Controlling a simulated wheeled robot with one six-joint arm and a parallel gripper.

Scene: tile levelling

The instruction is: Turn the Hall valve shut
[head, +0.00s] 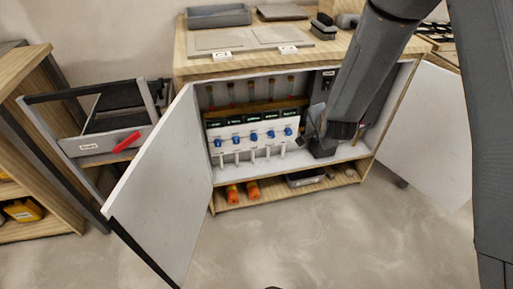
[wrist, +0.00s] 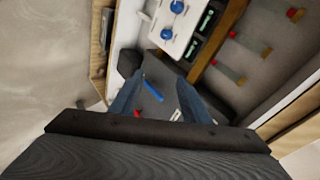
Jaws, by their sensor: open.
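A white manifold (head: 252,138) with a row of several blue valve knobs (head: 254,137) stands inside the open cabinet. Dark name labels (head: 252,118) sit above the knobs, too small to read, so I cannot tell which valve is Hall. My gripper (head: 318,138) is just right of the manifold, partly hidden by my arm. In the wrist view my gripper (wrist: 155,98) is open, its fingers apart. A blue bar (wrist: 153,90) on a dark surface shows between them. Two blue knobs (wrist: 166,33) show beyond the fingers, apart from them.
The left cabinet door (head: 163,190) and right door (head: 428,135) stand open. A tool tray with a red handle (head: 127,142) is at the left. The floor in front is clear.

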